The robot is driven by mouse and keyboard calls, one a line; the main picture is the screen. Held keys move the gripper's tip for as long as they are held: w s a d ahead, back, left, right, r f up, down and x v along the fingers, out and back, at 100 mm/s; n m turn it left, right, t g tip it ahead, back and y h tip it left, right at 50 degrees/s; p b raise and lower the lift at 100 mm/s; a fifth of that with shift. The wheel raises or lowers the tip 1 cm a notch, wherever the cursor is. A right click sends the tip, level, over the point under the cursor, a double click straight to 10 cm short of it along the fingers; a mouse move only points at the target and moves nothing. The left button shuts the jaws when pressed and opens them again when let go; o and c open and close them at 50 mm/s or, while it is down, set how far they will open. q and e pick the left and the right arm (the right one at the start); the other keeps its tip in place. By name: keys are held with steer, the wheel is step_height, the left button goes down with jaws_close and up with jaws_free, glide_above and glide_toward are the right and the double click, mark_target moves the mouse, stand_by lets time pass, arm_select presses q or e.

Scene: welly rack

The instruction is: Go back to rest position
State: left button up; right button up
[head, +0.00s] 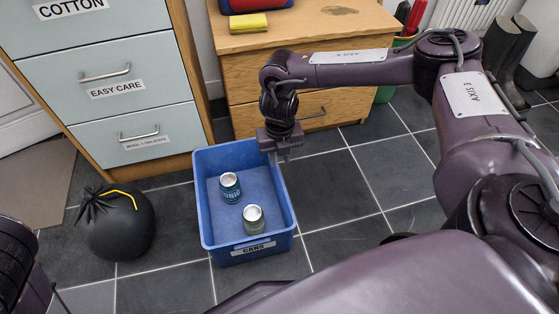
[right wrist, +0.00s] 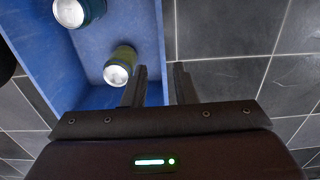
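My right gripper (head: 282,156) hangs over the right rim of the blue bin (head: 252,254), which is labelled CANS. In the right wrist view my right gripper (right wrist: 161,80) has its two fingers apart with nothing between them. Two cans stand in the bin: a dark blue one (head: 230,188) and a greenish one (head: 253,219). The right wrist view shows both, the greenish can (right wrist: 122,62) left of the fingers and the blue can (right wrist: 82,10) further up and left. My left gripper is outside the view; only part of my left arm shows at the lower left.
A black tied bag (head: 118,226) sits on the tiled floor left of the bin. A drawer cabinet (head: 100,75) stands behind it. A wooden unit (head: 300,38) with a yellow sponge (head: 248,23) stands behind my right gripper. Boots (head: 508,50) are at the far right. Floor right of the bin is clear.

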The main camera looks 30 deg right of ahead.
steer(key=shift+r, duration=0.7)
